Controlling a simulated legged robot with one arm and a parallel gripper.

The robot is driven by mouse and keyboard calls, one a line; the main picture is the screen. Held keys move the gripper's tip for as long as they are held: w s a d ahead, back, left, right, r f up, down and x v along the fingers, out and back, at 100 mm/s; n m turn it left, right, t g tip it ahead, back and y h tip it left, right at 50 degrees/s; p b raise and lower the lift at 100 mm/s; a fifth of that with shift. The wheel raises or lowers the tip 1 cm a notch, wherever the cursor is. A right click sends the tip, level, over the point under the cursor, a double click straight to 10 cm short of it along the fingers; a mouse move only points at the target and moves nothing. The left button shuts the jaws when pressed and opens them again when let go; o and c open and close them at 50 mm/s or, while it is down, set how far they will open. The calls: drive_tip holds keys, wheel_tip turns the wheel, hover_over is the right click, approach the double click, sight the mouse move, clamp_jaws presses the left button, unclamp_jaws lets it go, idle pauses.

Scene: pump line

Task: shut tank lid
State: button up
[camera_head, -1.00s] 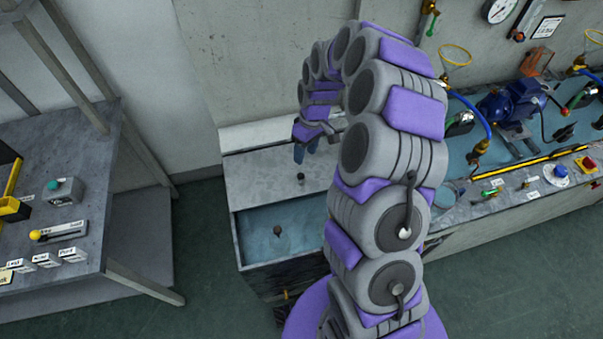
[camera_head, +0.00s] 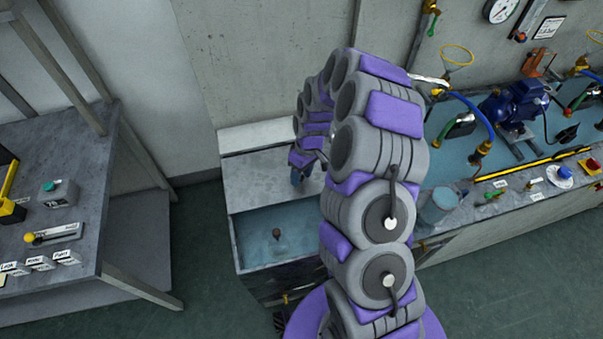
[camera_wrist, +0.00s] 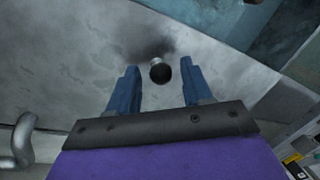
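The tank (camera_head: 236,255) stands open at the front, with bluish water and a small dark round object (camera_head: 277,233) showing inside. Its grey flat lid (camera_head: 250,180) covers the rear part only. A dark round knob (camera_wrist: 160,71) on a short stem stands on the lid in the wrist view. In the head view the knob is hidden by my gripper (camera_head: 296,181). My gripper's two blue fingers (camera_wrist: 160,80) are apart in the wrist view, one on each side of the knob. I see no contact between fingers and knob.
A bench (camera_head: 100,215) with switches and labels stands at left. At right, a water-filled pump bench (camera_head: 470,220) carries a blue motor (camera_head: 518,100), hoses, valves and buttons. A concrete wall (camera_head: 270,60) rises behind the tank. Green floor (camera_head: 200,240) is free between bench and tank.

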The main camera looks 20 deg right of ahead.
clamp_jaws()
drive_tip(key=shift+s, duration=0.1)
idle(0.4)
